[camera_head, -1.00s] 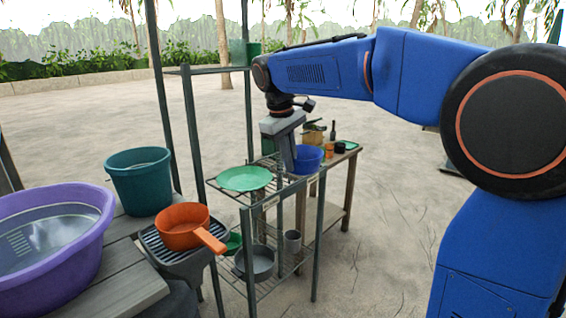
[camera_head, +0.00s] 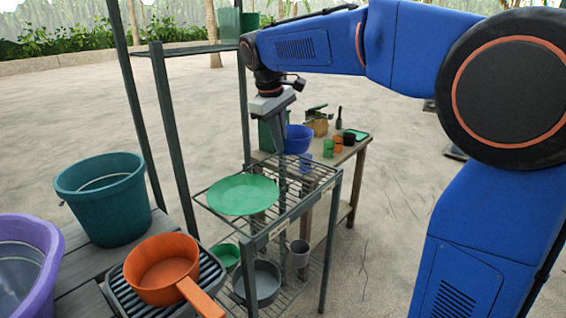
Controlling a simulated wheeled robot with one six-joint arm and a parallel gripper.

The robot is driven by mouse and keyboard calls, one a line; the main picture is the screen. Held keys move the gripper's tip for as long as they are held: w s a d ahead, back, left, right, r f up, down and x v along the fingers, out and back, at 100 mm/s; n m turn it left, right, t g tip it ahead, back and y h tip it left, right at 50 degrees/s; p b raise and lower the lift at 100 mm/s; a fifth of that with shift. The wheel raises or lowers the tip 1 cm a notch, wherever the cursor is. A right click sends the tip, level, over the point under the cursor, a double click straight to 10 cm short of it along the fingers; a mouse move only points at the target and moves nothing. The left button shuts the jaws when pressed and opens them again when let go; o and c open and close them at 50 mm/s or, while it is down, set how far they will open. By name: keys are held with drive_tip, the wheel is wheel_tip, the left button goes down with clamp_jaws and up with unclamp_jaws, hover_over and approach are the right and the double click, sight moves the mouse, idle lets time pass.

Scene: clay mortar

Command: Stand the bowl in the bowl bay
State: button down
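The blue bowl (camera_head: 298,140) is near the middle of the camera view, upright with its opening upward. My gripper (camera_head: 280,142) points down at its left side and appears shut on its rim; the fingertips are partly hidden. The bowl shows above the right-hand part of the wire rack's top shelf (camera_head: 290,206), apparently clear of it. A green plate (camera_head: 243,195) lies on the left of that shelf. Which part of the rack is the bowl bay I cannot tell.
A wooden table (camera_head: 352,160) behind holds a tan pot (camera_head: 318,124), a dark bottle (camera_head: 339,115) and small cups. A grey pot (camera_head: 262,284) sits on the lower shelf. An orange pan (camera_head: 163,268) and teal bucket (camera_head: 105,198) stand left.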

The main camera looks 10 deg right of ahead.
drive_tip(key=shift+s+a+x, duration=0.15)
drive_tip(key=shift+a+x, duration=0.05)
drive_tip(key=shift+x, duration=0.95)
drive_tip(key=shift+s+a+x, duration=0.15)
drive_tip(key=shift+a+x, duration=0.1)
drive_tip(key=shift+x, duration=0.85)
drive_tip(key=shift+s+a+x, duration=0.15)
drive_tip(key=shift+a+x, duration=0.05)
drive_tip(key=shift+x, duration=0.95)
drive_tip(key=shift+f, duration=0.3)
drive_tip(key=c, duration=2)
unclamp_jaws()
drive_tip(key=v, duration=1.2)
drive_tip(key=s+d+f+m+t, duration=0.1)
drive_tip(key=s+d+f+m, duration=0.1)
drive_tip(key=s+d+f, duration=0.2)
drive_tip(key=s+d+f+m+t+y, duration=0.1)
drive_tip(key=s+d+f, duration=0.4)
drive_tip(key=s, duration=1.2)
drive_tip(key=s+d+f+m+t+y, duration=0.1)
drive_tip(key=s+d+f+m, duration=0.3)
drive_tip(key=s+f, duration=0.6)
drive_tip(key=shift+s+d+f, duration=0.25)
drive_tip(key=shift+d+f, duration=0.05)
drive_tip(key=shift+f, duration=0.5)
